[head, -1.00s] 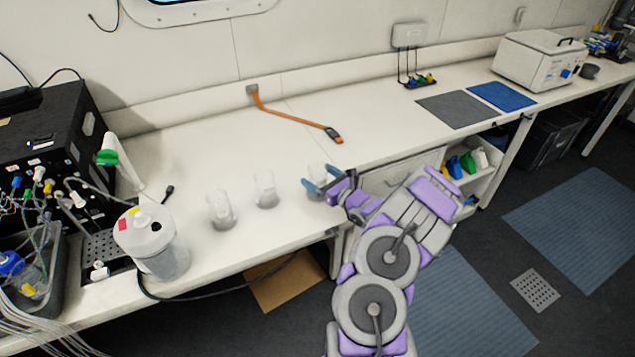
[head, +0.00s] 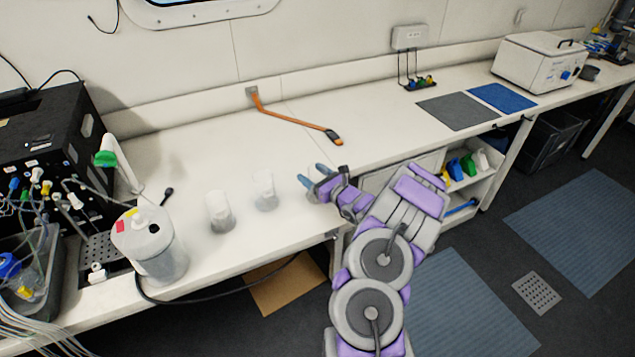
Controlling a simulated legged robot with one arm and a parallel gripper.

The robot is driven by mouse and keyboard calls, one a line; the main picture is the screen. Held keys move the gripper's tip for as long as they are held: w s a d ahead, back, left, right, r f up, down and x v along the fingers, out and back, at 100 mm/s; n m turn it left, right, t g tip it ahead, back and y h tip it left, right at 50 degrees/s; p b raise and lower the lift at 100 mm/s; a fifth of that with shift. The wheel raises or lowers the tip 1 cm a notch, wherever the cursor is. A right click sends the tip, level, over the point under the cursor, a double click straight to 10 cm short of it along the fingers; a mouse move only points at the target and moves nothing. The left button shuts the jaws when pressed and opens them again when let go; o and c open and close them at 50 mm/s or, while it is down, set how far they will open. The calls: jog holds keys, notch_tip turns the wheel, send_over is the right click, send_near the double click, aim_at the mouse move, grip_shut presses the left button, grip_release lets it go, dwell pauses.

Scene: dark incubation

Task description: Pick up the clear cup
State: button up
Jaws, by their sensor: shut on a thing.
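My gripper (head: 313,176) is over the front part of the white bench, to the right of two clear cups. Its blue fingertips are close together, shut on a clear cup that is mostly hidden and hard to make out against the white top. Of the other two, one clear cup (head: 265,192) stands upright to the left of my gripper, apart from it. The other clear cup (head: 220,212) stands upright further left.
A lidded clear jar (head: 160,255) and a black device (head: 50,150) with tubes are at the left. An orange strap-like tool (head: 290,118) lies behind my gripper. Dark and blue mats (head: 457,111) lie to the right. The bench middle is clear.

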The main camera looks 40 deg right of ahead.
jog(key=shift+c, duration=0.8)
jog(key=shift+r, duration=0.1)
